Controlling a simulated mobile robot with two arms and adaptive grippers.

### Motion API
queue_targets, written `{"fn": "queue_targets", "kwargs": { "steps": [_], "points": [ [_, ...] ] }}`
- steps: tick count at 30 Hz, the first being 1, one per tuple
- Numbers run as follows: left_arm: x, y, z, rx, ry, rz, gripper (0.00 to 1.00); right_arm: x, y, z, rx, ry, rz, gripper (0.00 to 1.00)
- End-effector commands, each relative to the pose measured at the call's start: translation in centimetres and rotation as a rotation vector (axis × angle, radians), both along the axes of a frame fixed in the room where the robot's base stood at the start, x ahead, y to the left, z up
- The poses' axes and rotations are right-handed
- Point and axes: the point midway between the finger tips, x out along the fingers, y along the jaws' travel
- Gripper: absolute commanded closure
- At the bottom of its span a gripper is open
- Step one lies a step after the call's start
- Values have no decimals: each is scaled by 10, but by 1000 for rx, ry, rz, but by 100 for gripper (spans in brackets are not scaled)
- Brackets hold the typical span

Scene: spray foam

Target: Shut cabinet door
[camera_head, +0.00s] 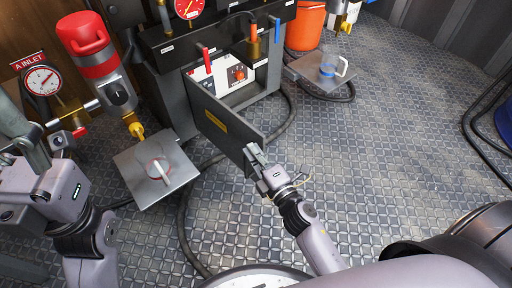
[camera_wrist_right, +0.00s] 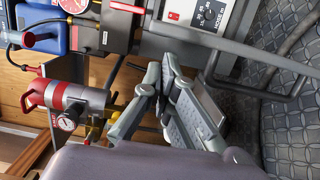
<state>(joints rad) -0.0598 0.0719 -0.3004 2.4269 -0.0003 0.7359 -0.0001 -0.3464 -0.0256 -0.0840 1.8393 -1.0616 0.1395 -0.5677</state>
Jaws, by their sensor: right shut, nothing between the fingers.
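The cabinet door (camera_head: 222,128), a dark grey panel with a yellow label, stands open in the head view. It swings out from the left side of the cabinet opening (camera_head: 236,82), where a white panel with a red knob shows. My right gripper (camera_head: 256,158) is shut and empty at the door's free edge; I cannot tell whether it touches it. Its closed fingers (camera_wrist_right: 163,92) fill the middle of the right wrist view, with the cabinet's white panel (camera_wrist_right: 197,14) above. My left gripper (camera_head: 28,152) is at the left edge, partly hidden; its finger state is unclear.
A red-topped canister (camera_head: 88,48) and a gauge (camera_head: 41,80) stand at the left. An orange bucket (camera_head: 305,28) stands behind right.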

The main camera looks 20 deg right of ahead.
Motion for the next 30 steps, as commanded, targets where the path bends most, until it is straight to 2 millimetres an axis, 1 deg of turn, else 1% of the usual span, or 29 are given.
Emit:
{"fn": "queue_targets", "kwargs": {
  "steps": [4,15,20,26,30],
  "points": [
    [0,0,0,-1,1,-1,47,3,-7,0,1,0,-1,100],
    [1,0,-2,0,10,0,47,3,-8,0,1,0,0,100],
    [1,0,-2,0,10,0,47,5,-14,0,-1,0,14,100],
    [1,0,-1,1,9,0,47,13,-34,1,-8,-1,66,100],
    [0,0,-1,0,8,0,47,24,-58,0,-9,-1,124,100]
  ]
}}
